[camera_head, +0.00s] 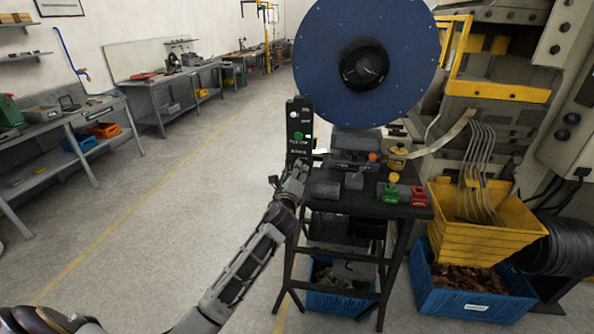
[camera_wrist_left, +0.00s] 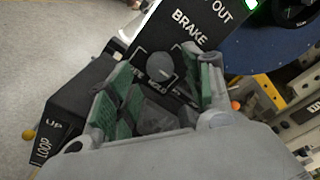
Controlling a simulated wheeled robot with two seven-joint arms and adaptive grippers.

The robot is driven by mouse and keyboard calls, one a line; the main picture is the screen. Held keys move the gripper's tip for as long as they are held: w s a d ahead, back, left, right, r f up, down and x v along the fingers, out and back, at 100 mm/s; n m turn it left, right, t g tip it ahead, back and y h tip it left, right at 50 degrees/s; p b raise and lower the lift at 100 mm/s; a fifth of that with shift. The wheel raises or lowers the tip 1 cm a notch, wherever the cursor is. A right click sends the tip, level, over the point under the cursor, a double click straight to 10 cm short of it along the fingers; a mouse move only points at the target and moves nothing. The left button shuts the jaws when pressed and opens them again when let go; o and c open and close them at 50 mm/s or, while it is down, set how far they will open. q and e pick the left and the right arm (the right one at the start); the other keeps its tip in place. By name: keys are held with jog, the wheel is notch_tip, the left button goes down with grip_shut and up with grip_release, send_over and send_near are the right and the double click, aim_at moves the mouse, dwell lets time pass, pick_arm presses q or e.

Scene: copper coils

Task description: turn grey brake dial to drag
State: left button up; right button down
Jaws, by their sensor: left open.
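The grey brake dial (camera_wrist_left: 159,66) is a round knob on a black control panel, below the white word BRAKE in the left wrist view. Small white position labels lie just below it, partly covered by my finger pads; HOLD is readable in the middle. Which label the dial points to is unclear. My left gripper (camera_wrist_left: 160,88) is open, with green-padded fingers left and right of the dial's near side; I cannot tell whether they touch it. In the head view my left gripper (camera_head: 294,174) is at the foot of the upright black panel (camera_head: 299,125) and hides the dial.
A large blue disc (camera_head: 330,75) stands above the black stand (camera_head: 340,205). Red and green blocks sit on the stand's right side. Yellow (camera_head: 470,238) and blue (camera_head: 435,280) bins stand right of it. The floor to the left is clear.

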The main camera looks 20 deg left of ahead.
pick_arm(q)
jog(key=shift+x, duration=1.3)
jog(key=c, duration=1)
